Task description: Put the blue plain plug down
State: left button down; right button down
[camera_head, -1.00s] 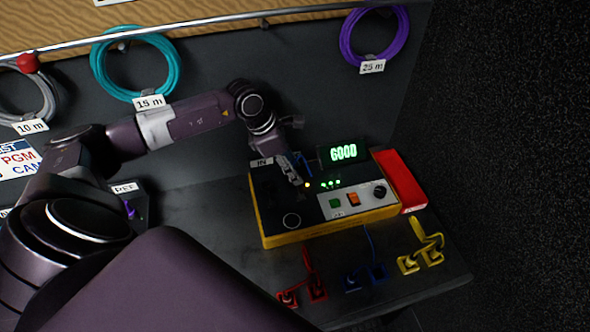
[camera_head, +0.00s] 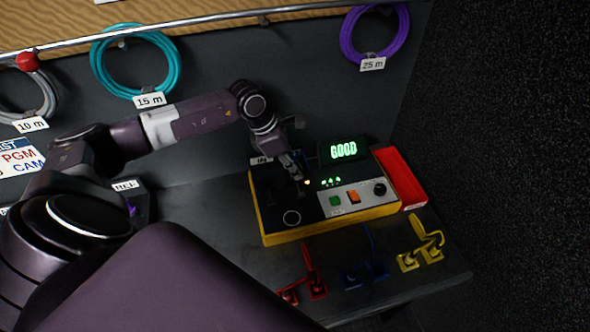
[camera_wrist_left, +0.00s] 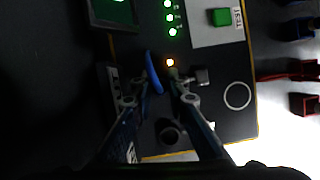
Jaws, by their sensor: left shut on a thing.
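My left gripper (camera_head: 302,181) is over the left part of the yellow-edged black tester (camera_head: 270,241), close to its top face. It is shut on the blue plain plug, of which a curved blue piece (camera_wrist_left: 154,73) shows between the fingers in the left wrist view. The fingers hide most of the plug, and I cannot tell whether it touches the tester. An orange light glows beside the fingertips. The tester's display (camera_head: 343,150) reads GOOD in green, with several green lights below it. My right gripper is not in view.
Coiled cables hang on the back wall. Bare bench (camera_head: 205,222) shows left of the tester.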

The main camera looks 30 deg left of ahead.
pick_arm(q)
notch_tip(320, 180, up, 10)
jog(key=b, duration=0.2)
jog(key=shift+f+b, duration=0.1)
jog(key=shift+b, duration=0.25)
jog(key=s+d+r+m+g+y, duration=0.2)
jog(key=s+d+m+g, duration=0.5)
jog(key=m, duration=1.9)
jog(key=s+d+y, duration=0.1)
jog(key=s+d, duration=0.5)
jog(key=s, duration=0.2)
jog(key=shift+d+r+g, duration=0.15)
jog(key=shift+r+g, duration=0.1)
jog(key=shift+g, duration=0.05)
